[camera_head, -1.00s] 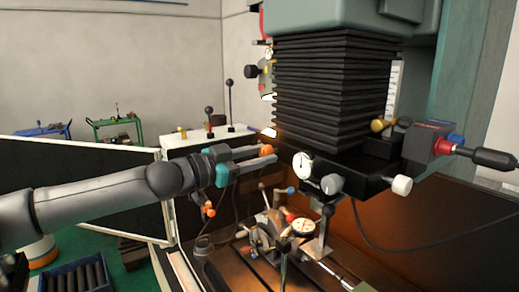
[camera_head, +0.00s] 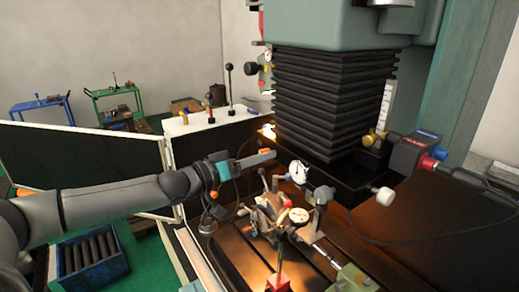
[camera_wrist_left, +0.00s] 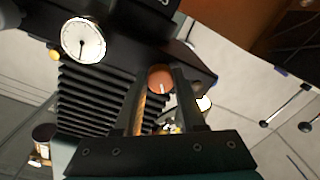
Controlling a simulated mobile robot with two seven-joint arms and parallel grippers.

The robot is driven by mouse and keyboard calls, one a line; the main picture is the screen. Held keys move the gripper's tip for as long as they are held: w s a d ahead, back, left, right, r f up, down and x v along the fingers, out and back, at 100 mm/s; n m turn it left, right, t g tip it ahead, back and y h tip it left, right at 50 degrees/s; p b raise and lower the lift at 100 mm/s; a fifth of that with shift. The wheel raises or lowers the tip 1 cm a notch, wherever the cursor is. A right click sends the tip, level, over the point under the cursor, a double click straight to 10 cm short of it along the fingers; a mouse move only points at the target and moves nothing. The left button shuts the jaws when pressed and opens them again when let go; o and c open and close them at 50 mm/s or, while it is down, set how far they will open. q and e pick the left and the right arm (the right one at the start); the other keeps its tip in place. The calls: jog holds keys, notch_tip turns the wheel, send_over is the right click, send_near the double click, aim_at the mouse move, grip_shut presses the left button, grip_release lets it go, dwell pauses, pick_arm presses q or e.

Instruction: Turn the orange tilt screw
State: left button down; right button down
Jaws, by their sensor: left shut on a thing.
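The orange tilt screw (camera_wrist_left: 160,78) shows in the left wrist view as a round orange head with a pale mark on its face. My left gripper (camera_wrist_left: 163,86) is shut on it, one finger on each side. In the head view the left gripper (camera_head: 270,155) comes in from the left and reaches the front of the machine head, just below the black bellows. There the fingers largely hide the screw. My right gripper is not in view.
A white dial gauge (camera_head: 298,172) hangs just right of the left gripper. Below is the machine table with a fixture and a second dial (camera_head: 299,215). Black bellows (camera_head: 330,100) rise behind.

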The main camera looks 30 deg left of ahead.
pick_arm(q)
jog(key=shift+n+p, duration=0.3)
jog(key=shift+n, duration=0.2)
jog(key=c, duration=0.5)
grip_release()
jog(key=shift+s, duration=0.15)
jog(key=p+v, duration=0.1)
jog(key=v, duration=1.4)
dwell(1.1)
